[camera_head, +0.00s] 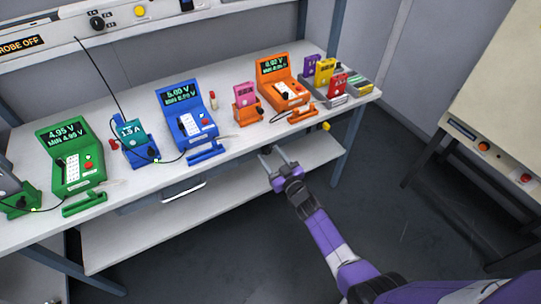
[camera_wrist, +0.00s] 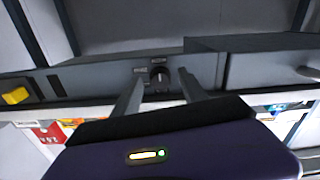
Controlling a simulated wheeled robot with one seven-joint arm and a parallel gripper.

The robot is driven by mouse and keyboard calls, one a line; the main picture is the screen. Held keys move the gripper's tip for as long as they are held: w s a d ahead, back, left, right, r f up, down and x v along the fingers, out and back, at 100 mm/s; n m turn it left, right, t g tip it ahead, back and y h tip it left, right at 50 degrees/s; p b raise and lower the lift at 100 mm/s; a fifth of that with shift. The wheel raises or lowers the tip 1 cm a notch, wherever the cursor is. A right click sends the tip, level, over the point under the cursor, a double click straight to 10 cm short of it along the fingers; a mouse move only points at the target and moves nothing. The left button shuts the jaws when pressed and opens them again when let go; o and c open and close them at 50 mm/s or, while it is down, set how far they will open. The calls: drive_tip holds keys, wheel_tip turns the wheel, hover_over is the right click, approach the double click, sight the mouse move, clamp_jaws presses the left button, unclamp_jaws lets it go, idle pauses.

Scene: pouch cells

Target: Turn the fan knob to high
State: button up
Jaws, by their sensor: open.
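A dark round knob (camera_wrist: 159,76) sits on the grey front rail in the wrist view, with small labels around it too small to read. My gripper (camera_wrist: 160,88) is open and empty, with one finger on each side of the knob in that view. I cannot tell whether the fingers touch it. In the head view, my gripper (camera_head: 273,156) points at the bench's front edge, and this knob cannot be made out there. Another dark knob (camera_head: 98,22) with labels is on the upper rail at top left. I cannot read which knob is the fan's.
The white bench (camera_head: 225,145) holds a green meter (camera_head: 70,155), a blue meter (camera_head: 190,120), an orange meter (camera_head: 283,85) and several pouch cells. A yellow part (camera_wrist: 15,95) is on the front rail. A lower shelf (camera_head: 190,215) lies below. A beige machine (camera_head: 500,110) stands right.

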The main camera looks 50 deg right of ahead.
drive_tip(key=v, duration=0.7)
drive_tip(key=shift+s+p, duration=0.2)
drive_tip(key=shift+p, duration=0.1)
